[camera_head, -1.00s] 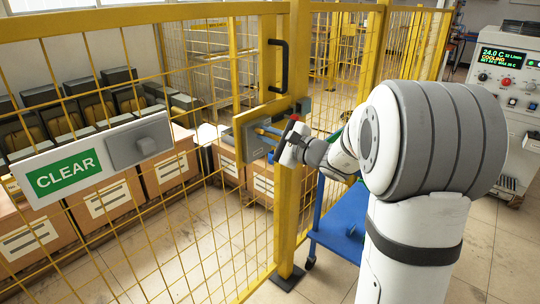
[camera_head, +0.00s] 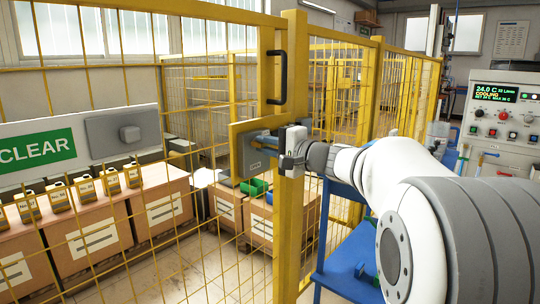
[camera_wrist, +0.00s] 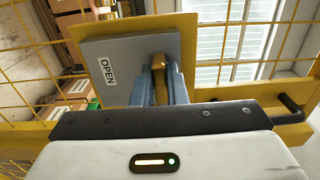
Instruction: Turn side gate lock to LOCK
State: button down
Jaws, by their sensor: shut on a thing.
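The side gate lock is a grey box (camera_head: 243,160) on a yellow plate on the gate post, below the black handle. In the wrist view the lock's grey face (camera_wrist: 120,66) carries a label reading OPEN (camera_wrist: 107,71). A brass-coloured knob (camera_wrist: 159,78) stands out from this face. My gripper (camera_head: 264,145) reaches the lock from the right. Its blue fingers (camera_wrist: 168,84) are shut on the knob and hide part of it. In the head view the fingers hide the knob.
A black gate handle (camera_head: 276,77) is just above the lock. Yellow mesh fencing (camera_head: 210,95) and the post (camera_head: 289,230) stand close to my gripper. A CLEAR sign (camera_head: 38,147) is at left, a blue cart (camera_head: 350,265) at lower right, and a control cabinet (camera_head: 500,115) at far right.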

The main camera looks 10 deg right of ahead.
jog(key=shift+r, duration=0.25)
jog(key=c, duration=1.9)
grip_release()
jog(key=o, duration=0.5)
jog(key=shift+w+f, duration=0.1)
jog(key=shift+f, duration=0.1)
jog(key=shift+c, duration=0.2)
jog(key=p+v, duration=0.1)
jog(key=v, duration=0.6)
jog(key=shift+s+d, duration=0.2)
jog(key=shift+s, duration=0.15)
